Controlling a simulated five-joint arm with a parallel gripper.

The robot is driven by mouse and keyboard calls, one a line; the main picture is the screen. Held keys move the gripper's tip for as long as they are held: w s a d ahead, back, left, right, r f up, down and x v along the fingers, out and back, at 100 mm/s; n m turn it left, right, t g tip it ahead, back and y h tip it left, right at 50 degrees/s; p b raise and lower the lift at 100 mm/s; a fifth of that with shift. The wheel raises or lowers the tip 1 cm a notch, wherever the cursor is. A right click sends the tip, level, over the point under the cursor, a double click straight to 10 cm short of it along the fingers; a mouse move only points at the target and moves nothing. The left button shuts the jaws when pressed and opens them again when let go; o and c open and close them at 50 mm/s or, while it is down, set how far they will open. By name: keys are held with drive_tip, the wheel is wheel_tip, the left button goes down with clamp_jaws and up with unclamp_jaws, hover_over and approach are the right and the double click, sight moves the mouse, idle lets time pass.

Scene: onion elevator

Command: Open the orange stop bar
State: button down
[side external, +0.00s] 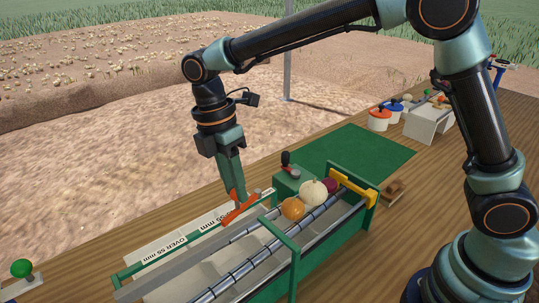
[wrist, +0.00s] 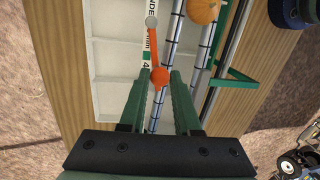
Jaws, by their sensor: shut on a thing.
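The orange stop bar (side external: 240,212) sits on the near-left side of the green-framed roller conveyor (side external: 293,262). In the wrist view the bar (wrist: 154,50) runs from a grey round pivot (wrist: 151,22) to an orange knob (wrist: 159,76). It lies nearly lengthwise along the labelled strip, tilted slightly towards the rollers. My gripper (side external: 238,197) points down at the bar and is shut on its knob end, with a finger on each side in the wrist view. The fingers partly hide the bar in the side view.
An orange-brown onion (side external: 292,209), a white onion (side external: 313,193) and a dark red one rest on the conveyor behind the bar. A yellow bar (side external: 353,188) spans its far end. A black-knobbed lever (side external: 286,160) stands beside it. The green mat (side external: 365,150) is clear.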

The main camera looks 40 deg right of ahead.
drive_tip(key=c, duration=0.6)
unclamp_jaws()
drive_tip(key=shift+d, duration=0.1)
drive_tip(key=shift+c, duration=0.2)
wheel_tip(320, 180, up, 12)
drive_tip(key=w, duration=0.1)
drive_tip(key=shift+w+a, duration=0.4)
drive_tip(key=shift+a, duration=0.05)
drive_tip(key=shift+f, duration=0.1)
